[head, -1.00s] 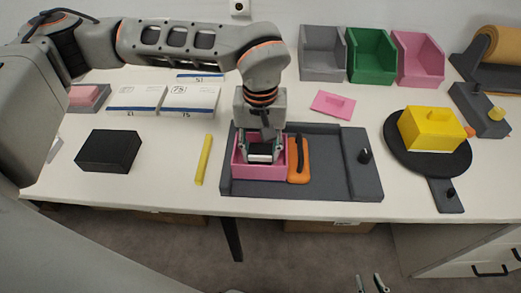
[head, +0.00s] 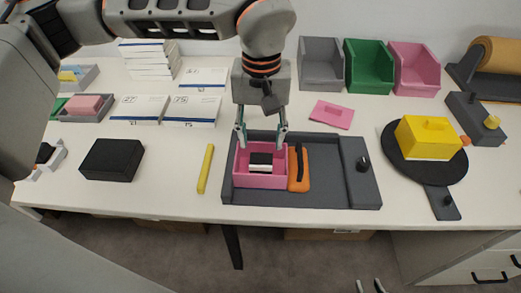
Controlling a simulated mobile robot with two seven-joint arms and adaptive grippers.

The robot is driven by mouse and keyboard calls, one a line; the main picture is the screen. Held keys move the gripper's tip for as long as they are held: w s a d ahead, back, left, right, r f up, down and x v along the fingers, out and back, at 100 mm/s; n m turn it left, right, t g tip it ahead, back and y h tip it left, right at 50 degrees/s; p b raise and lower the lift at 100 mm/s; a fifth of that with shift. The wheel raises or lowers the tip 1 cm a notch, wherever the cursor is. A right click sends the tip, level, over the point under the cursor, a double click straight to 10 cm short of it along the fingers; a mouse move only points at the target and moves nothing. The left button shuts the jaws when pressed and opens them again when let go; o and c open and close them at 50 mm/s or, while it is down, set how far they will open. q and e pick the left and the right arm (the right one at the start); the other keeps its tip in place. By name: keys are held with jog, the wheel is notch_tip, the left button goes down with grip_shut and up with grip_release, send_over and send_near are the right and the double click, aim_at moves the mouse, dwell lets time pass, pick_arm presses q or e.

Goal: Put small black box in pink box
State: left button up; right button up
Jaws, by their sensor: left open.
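The small black box (head: 260,169), with a white band, sits inside the open pink box (head: 261,181). The pink box stands on the dark grey tray (head: 330,190), beside an orange tool with a black handle (head: 298,170). My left gripper (head: 262,146) is above the pink box with its fingers spread wide, open and empty, one near each side of the box's back part. My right gripper (head: 372,286) shows only as fingertips at the bottom edge, apart from each other and low in front of the table.
A larger black box (head: 112,159) and a yellow bar (head: 206,168) lie left of the tray. A pink lid (head: 331,114) lies behind it. A yellow box (head: 428,137) stands on a round black turntable at right. Grey, green and pink bins line the back.

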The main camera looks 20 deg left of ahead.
pick_arm(q)
notch_tip(320, 180, up, 4)
jog(key=shift+f, duration=0.25)
dwell(0.4)
